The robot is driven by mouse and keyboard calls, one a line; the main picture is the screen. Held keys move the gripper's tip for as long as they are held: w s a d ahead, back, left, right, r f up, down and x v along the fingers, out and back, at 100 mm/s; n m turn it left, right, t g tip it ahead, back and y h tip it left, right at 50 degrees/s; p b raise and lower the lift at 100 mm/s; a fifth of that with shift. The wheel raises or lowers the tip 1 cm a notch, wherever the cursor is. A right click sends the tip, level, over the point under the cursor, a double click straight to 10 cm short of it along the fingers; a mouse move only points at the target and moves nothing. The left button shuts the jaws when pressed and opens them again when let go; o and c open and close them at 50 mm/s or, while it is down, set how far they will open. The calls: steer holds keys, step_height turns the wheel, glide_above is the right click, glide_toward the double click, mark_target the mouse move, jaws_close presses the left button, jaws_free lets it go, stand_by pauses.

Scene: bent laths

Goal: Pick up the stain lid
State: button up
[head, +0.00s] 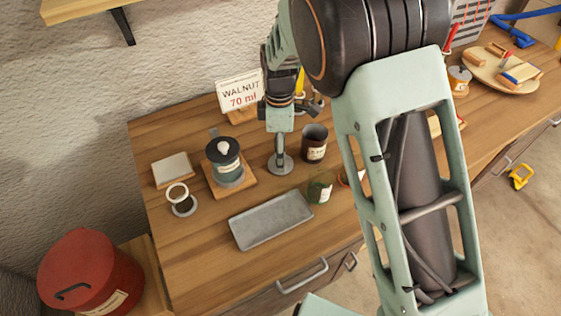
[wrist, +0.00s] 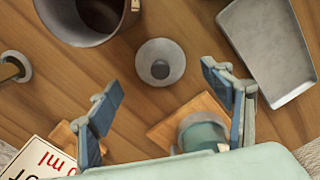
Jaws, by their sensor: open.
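The lid appears to be a pale grey round disc with a darker knob in its centre, lying on the bench; it is in the wrist view (wrist: 146,52) and in the head view (head: 287,166). In the wrist view my gripper (wrist: 165,98) is open and empty, its blue-padded fingers wide apart, with the disc beyond and between them. In the head view my gripper (head: 280,138) hangs over the disc and hides part of it. I cannot tell the exact height gap.
A dark-topped jar on a wooden board (head: 246,186) stands left of the disc, close to one finger in the wrist view. The walnut sign (head: 240,93) stands behind.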

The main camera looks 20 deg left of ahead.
steer(key=shift+d+f, duration=0.1)
steer(key=shift+f, duration=1.9)
steer(key=shift+c, duration=0.6)
steer(key=c, duration=0.9)
steer(key=shift+o, duration=0.2)
steer(key=shift+r, duration=0.1)
